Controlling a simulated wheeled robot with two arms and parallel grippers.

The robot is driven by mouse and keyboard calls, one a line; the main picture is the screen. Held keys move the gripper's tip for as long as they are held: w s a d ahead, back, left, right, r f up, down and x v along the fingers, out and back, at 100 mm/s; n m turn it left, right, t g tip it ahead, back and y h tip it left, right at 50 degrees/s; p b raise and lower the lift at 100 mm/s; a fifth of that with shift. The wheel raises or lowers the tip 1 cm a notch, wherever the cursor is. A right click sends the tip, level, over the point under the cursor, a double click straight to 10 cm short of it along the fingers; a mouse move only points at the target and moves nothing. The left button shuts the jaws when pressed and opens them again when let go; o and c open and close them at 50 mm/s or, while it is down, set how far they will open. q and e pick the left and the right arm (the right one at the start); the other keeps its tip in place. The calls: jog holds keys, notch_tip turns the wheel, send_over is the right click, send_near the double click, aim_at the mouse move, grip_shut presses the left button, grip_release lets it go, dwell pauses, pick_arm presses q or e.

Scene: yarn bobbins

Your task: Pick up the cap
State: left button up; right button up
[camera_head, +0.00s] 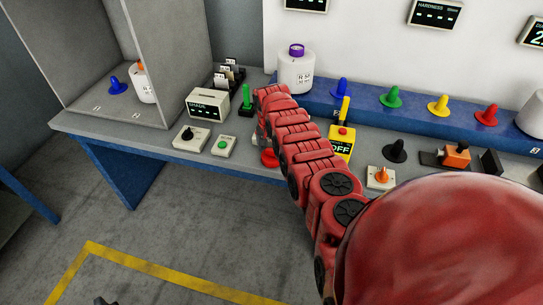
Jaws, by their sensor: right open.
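My right arm reaches in from the lower right, and its end with the right gripper (268,97) is over the workbench, beside the green peg-shaped piece (246,98). The fingers are small and partly hidden by the arm. I see nothing held. Cap-like cone pieces stand along the blue ledge: blue (341,89), green (391,97), yellow (438,105) and red (487,115). A black one (396,151) is on the bench in front. Another blue one (117,86) stands in the grey booth. I cannot tell which is the cap. My left gripper is not in view.
A white bobbin (295,70) with a purple top stands behind my gripper. The shade display (208,104), a black-knob box (189,138) and a green-button box (222,145) are to the left. A yellow OFF box (341,143) is right of the arm. The floor in front is clear.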

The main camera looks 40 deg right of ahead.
aim_at(271, 151)
jog(key=shift+f, duration=0.1)
jog(key=shift+c, duration=0.9)
jog(key=c, duration=1.2)
jog(key=shift+r+p, duration=0.5)
notch_tip(271, 151, up, 4)
jog(key=p, duration=0.4)
jog(key=shift+s+a+f, duration=0.1)
jog(key=shift+s+f, duration=0.05)
jog(key=s+a+p, duration=0.1)
jog(key=a+p, duration=0.1)
jog(key=p, duration=0.5)
jog(key=shift+s+a, duration=0.1)
jog(key=shift+s, duration=0.3)
jog(key=s+a, duration=0.2)
jog(key=a, duration=0.1)
jog(key=s+a, duration=0.3)
jog(key=s+a+p, duration=0.1)
jog(key=s+a, duration=0.2)
jog(key=shift+s+a, duration=0.25)
jog(key=shift+a, duration=0.15)
